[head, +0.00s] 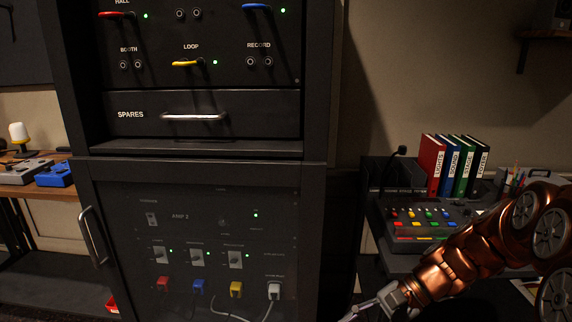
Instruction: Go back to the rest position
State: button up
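My copper-coloured arm comes in from the right edge in the head view. My gripper (372,309) is at the bottom, right of the rack, and is partly cut off by the frame's lower edge. Its fingers are too dark and cropped to show whether they are open or shut. I see no object in it, but its tip is partly hidden. It is apart from the rack's front.
A black rack (314,120) fills the centre, with a shut SPARES drawer (250,115) and a shut glass door with a handle (92,237). At right, a desk holds a mixer (425,222) and several binders (450,165). A wooden bench (20,190) stands left.

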jog(key=s+d+r+n+h+p, duration=0.2)
jog(key=s+r+n+h+p, duration=0.3)
jog(key=s+r+p, duration=0.3)
jog(key=s+d+r+n+h+p, duration=0.2)
jog(key=s+r+n+h+p, duration=0.2)
jog(key=s+r+p, duration=0.4)
jog(key=s+r+n, duration=0.1)
jog(key=s+r, duration=0.1)
jog(key=s, duration=0.3)
jog(key=shift+s+r+h+p, duration=0.25)
jog(key=shift+h+p, duration=0.05)
jog(key=shift+h, duration=0.1)
